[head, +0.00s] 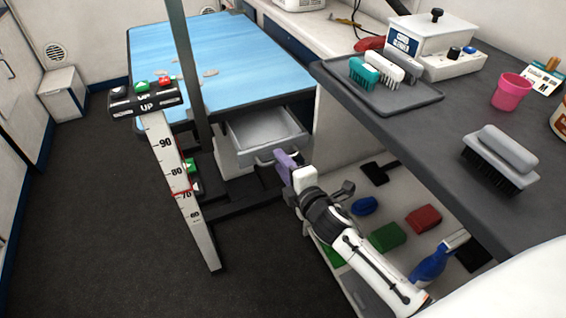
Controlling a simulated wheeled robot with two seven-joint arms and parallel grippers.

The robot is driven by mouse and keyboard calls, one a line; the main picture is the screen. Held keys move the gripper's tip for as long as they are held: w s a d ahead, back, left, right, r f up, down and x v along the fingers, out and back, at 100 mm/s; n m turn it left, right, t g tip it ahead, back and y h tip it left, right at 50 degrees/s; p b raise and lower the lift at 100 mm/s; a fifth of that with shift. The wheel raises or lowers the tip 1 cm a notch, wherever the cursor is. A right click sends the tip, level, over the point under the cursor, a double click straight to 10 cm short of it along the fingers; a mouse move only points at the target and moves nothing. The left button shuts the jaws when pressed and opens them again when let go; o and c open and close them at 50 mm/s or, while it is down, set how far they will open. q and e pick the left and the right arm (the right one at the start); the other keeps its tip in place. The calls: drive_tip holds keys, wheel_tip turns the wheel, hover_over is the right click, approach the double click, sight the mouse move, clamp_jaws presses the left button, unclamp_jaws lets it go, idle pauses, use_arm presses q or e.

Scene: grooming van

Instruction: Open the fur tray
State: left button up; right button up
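The fur tray (262,121) is a light grey, shallow, drawer-like tray under the near edge of the blue-topped grooming table (190,50). It is pulled out in part; its empty inside and its front show. My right gripper (292,170) reaches up from the lower right, close to the tray's front right corner. A purple piece and a white piece show at its tip. Whether it touches the tray or holds anything is unclear. My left gripper is not in view.
A white column with a height scale (170,165) and a dark post stand left of the tray. The dark counter (440,125) on the right carries brushes and a pink cup (510,91). A shelf below holds coloured items. Dark floor (90,220) is clear at left.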

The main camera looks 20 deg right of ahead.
use_arm(q)
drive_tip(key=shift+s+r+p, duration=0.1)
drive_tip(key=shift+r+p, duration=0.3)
drive_tip(key=shift+p, duration=0.35)
use_arm(e)
drive_tip(key=v, duration=1)
drive_tip(key=shift+s, duration=0.15)
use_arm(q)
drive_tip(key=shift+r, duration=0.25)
